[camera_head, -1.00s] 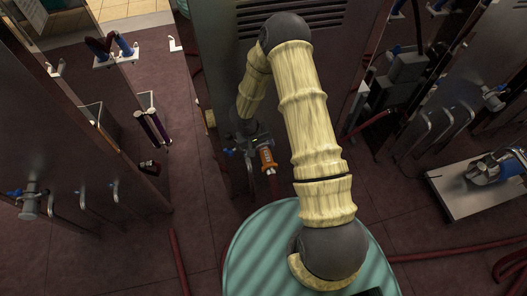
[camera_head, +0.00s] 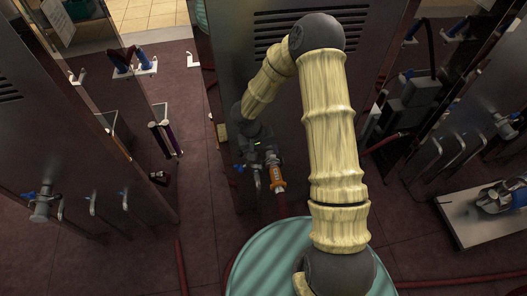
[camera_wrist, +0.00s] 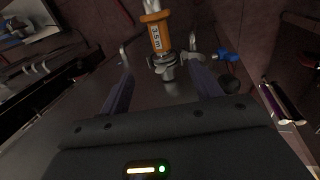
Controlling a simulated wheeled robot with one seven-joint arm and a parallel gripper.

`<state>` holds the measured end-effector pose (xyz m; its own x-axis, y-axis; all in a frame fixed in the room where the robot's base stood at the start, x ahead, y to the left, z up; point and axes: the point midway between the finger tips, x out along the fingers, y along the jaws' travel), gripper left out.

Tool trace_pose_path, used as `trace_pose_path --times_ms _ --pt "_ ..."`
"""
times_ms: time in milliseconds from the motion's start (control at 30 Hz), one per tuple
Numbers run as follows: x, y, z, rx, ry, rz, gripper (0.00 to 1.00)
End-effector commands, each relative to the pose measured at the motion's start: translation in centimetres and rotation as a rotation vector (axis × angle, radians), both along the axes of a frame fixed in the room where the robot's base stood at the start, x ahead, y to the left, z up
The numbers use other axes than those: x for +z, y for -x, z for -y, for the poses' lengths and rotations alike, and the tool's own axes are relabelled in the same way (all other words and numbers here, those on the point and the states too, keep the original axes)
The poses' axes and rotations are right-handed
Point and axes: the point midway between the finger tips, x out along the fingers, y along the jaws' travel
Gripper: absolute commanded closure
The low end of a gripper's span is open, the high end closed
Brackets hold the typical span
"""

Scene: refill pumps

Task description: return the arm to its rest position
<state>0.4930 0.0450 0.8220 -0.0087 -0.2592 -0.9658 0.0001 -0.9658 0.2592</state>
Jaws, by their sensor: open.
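My arm reaches forward and down over the floor, elbow raised. My gripper (camera_head: 258,158) is beside the dark cabinet (camera_head: 225,60) front, at a pipe fitting. In the wrist view my gripper (camera_wrist: 160,62) is open, its two fingers spread, with nothing clamped between them. An orange coupling (camera_head: 277,178) labelled "3.5 m" is on a hose end; it also shows in the wrist view (camera_wrist: 157,36), just beyond the fingertips and against a metal valve fitting (camera_wrist: 165,68). A blue valve handle (camera_wrist: 226,56) is right of the fingers.
A teal round surface (camera_head: 268,258) is below my arm. Tall dark cabinets with metal hooks (camera_head: 92,205) and taps (camera_head: 42,208) stand left and right. Red hoses (camera_head: 183,270) lie on the brown floor. A metal platform (camera_head: 470,225) with a blue device is at right.

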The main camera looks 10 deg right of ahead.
Motion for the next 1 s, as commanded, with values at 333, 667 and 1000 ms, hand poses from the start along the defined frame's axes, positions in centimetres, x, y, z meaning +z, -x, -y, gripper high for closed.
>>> trace_pose_path --times_ms 333,667,1000 --pt "0.0 0.0 0.0 0.000 0.000 0.000 0.36" --pt "2.8 -2.2 0.6 0.013 -0.008 0.154 0.36" --pt "12.2 -4.7 0.2 0.085 -0.163 0.474 0.36"
